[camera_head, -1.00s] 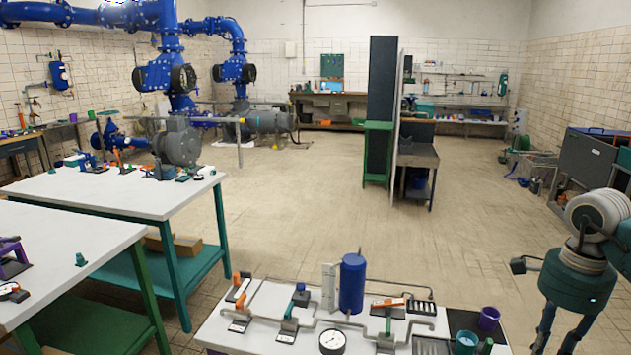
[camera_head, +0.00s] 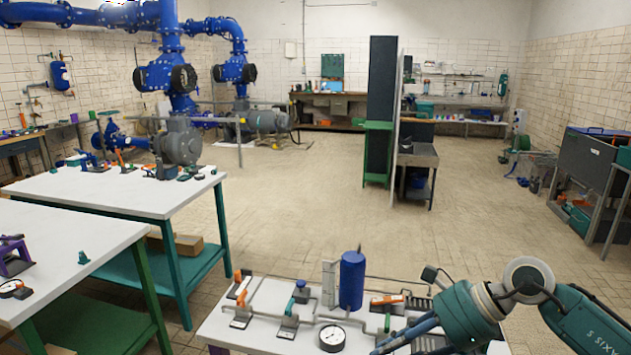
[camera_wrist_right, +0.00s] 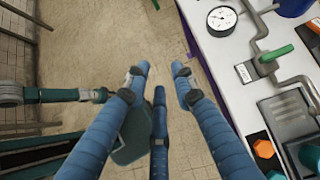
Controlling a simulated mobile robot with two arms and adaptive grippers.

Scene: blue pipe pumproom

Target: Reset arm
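My right arm (camera_head: 510,290) reaches in from the right in the head view, over the right end of the near white table. Its right gripper (camera_head: 392,342) points down and to the left, with blue fingers low over the front right of this table. In the right wrist view the gripper (camera_wrist_right: 160,76) has its blue fingers spread, with nothing between them. There the fingers show against bare floor beside the table's edge. My left gripper is not in view.
The near table (camera_head: 262,335) bears a pipe rig with a dial gauge (camera_head: 332,338), a blue cylinder (camera_head: 352,281) and orange and green handles. The gauge (camera_wrist_right: 222,18) also shows in the wrist view. White tables stand at left. The middle floor (camera_head: 300,210) is clear.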

